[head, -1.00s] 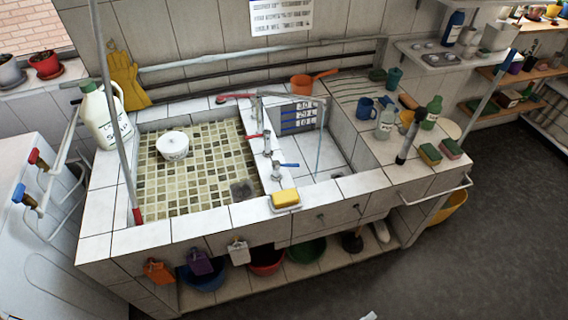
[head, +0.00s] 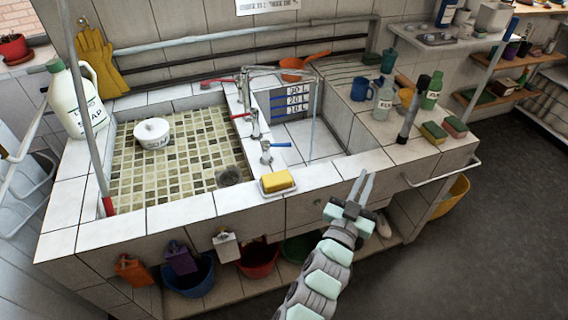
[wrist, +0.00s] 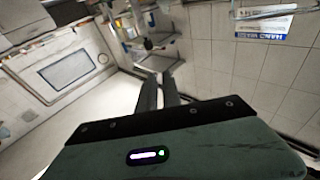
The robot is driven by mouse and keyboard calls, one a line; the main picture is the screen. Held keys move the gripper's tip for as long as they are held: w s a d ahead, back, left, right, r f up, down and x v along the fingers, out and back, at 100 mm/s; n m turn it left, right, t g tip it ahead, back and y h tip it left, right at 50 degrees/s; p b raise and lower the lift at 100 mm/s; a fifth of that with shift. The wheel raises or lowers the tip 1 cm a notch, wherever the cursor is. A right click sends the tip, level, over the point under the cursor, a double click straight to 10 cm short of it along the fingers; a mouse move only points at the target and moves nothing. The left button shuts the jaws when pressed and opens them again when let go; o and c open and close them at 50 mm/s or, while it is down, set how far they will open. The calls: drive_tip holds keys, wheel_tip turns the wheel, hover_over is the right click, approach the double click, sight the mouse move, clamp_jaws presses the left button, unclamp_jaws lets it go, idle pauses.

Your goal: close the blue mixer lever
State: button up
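The blue mixer lever (head: 281,145) sticks out to the right from the top of a chrome tap (head: 266,153) on the tiled divider between the two basins. A second tap with a red lever (head: 241,116) stands farther back on the divider. My gripper (head: 362,174) is to the right of and nearer than the blue lever, in front of the sink's front edge and apart from the lever. Its two fingers are a little apart with nothing between them. The fingers also show in the wrist view (wrist: 159,92); I cannot make out the lever there.
A yellow sponge on a dish (head: 277,182) sits on the front rim close to the blue-lever tap. A white rail (head: 445,175) juts from the front.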

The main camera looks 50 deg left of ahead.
drive_tip(key=s+a+f+n+g+y+b, duration=0.1)
drive_tip(key=a, duration=0.2)
drive_tip(key=s+a+f+n+g+y+b, duration=0.1)
drive_tip(key=a, duration=0.2)
drive_tip(key=s+a+f+n+g+y+b, duration=0.1)
drive_tip(key=a+f+g, duration=0.1)
drive_tip(key=a, duration=0.1)
drive_tip(key=shift+a+f, duration=0.1)
clamp_jaws()
drive_tip(key=n+g+y+b, duration=0.2)
drive_tip(key=n+g+b, duration=0.1)
drive_tip(key=n+g, duration=0.15)
approach(284, 145)
drive_tip(key=shift+m+g, duration=0.25)
drive_tip(key=shift+m, duration=0.2)
drive_tip(key=p+x, duration=0.1)
drive_tip(key=x, duration=0.5)
drive_tip(key=shift+w+a+p, duration=0.2)
drive_tip(key=shift+w+p, duration=0.1)
drive_tip(key=shift+w, duration=0.05)
